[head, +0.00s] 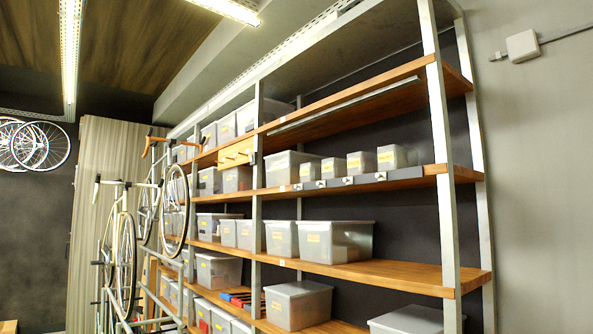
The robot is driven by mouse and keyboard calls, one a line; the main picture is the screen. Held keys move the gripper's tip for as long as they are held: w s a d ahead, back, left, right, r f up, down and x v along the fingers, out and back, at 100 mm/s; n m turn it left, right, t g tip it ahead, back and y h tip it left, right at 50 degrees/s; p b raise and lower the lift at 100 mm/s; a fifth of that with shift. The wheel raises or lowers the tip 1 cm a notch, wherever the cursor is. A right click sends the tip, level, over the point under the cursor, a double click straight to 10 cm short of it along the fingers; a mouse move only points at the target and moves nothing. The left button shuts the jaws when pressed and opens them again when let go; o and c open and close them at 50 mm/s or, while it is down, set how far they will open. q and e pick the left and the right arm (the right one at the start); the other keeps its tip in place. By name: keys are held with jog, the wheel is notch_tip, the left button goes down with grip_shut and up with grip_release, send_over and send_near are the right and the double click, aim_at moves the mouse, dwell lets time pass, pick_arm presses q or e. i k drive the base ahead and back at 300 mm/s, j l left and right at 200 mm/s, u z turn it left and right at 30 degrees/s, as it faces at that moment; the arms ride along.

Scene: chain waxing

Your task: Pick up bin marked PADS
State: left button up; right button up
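Several translucent grey bins stand on a tall metal-and-wood shelf rack. Many carry small yellow labels, but the lettering is too small to read, so I cannot tell which one is marked PADS. A large labelled bin (335,243) and a smaller one beside it (281,238) stand on a middle shelf. Small labelled bins (361,165) (391,157) stand on the shelf above. A lidded bin (298,305) stands on a lower shelf. Neither of my grippers is in view.
The middle shelf board (400,275) is bare at its right end. A rack upright (440,165) stands in front at right. Bicycles (122,250) hang at left, partly in front of the rack. Another bin (408,320) is cut off at the bottom edge.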

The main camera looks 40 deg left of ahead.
aim_at(358, 162)
jog(key=i+j+u, duration=0.2)
jog(key=j, duration=0.15)
jog(key=j+u, duration=0.15)
jog(key=j, duration=0.25)
jog(key=i+j+u, duration=0.35)
jog(key=j, duration=0.3)
jog(key=k, duration=0.05)
